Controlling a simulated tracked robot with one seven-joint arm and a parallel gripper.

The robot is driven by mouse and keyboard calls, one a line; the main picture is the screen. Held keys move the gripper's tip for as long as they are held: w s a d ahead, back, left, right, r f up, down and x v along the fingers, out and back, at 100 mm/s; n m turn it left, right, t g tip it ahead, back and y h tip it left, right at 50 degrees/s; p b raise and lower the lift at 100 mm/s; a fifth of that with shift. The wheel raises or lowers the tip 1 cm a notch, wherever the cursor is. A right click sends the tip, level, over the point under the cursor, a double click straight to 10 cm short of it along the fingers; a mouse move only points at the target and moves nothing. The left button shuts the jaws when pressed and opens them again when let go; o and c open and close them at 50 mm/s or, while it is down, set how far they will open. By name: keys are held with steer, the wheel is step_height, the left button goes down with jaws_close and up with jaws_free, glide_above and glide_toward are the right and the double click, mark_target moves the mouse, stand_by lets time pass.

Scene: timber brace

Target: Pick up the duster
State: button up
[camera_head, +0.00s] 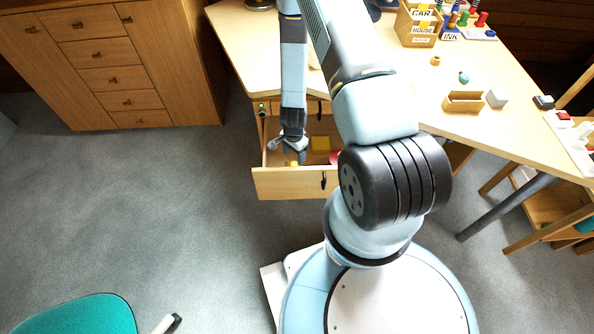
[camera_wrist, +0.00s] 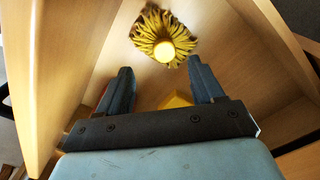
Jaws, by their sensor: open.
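A yellow duster (camera_wrist: 163,36) with a shaggy, fringed head and a round pale-yellow end lies in the open wooden drawer (camera_head: 290,184). In the wrist view it is ahead of my gripper (camera_wrist: 160,78), near the top middle, just beyond the two fingertips. My gripper is open, with nothing between its fingers. In the head view my gripper (camera_head: 292,150) reaches down into the drawer and hides most of the duster.
A yellow block-like item (camera_head: 320,144) lies in the drawer right of my gripper, with a red item (camera_head: 336,157) beside it. The drawer walls stand close around my gripper. The desk top (camera_head: 470,125) is above, and a cabinet (camera_head: 110,65) stands left.

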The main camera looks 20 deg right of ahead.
mark_target(294, 165)
steer(key=shift+w+d+f, duration=0.1)
steer(key=shift+f, duration=2.2)
steer(key=shift+w+f, duration=0.1)
steer(key=shift+f, duration=2.15)
steer(key=c, duration=1.2)
